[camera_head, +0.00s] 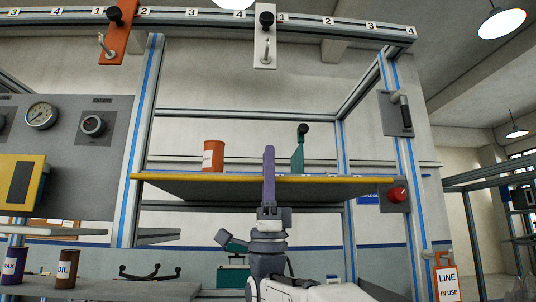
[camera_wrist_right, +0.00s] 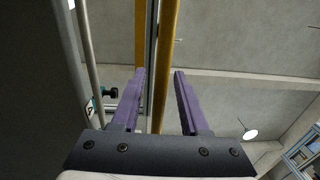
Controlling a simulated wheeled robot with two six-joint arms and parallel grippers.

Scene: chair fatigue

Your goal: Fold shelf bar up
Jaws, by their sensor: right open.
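The shelf (camera_head: 225,188) is a dark board with a yellow bar (camera_head: 165,177) along its front edge, lying level. My right gripper (camera_head: 268,150) points upward, and its purple finger crosses in front of the bar near the shelf's middle. In the right wrist view, the two purple fingers (camera_wrist_right: 160,72) are spread apart, and a yellow bar (camera_wrist_right: 169,40) runs lengthwise between them in the picture. I see no finger closed on it; contact cannot be told. My left gripper is not in view.
An orange can (camera_head: 213,156) and a green item with a dark knob (camera_head: 299,155) stand on the shelf. An orange plate (camera_head: 119,35) and a white plate (camera_head: 265,45) hang from the numbered top rail. A red button (camera_head: 397,195) sits at the shelf's right end.

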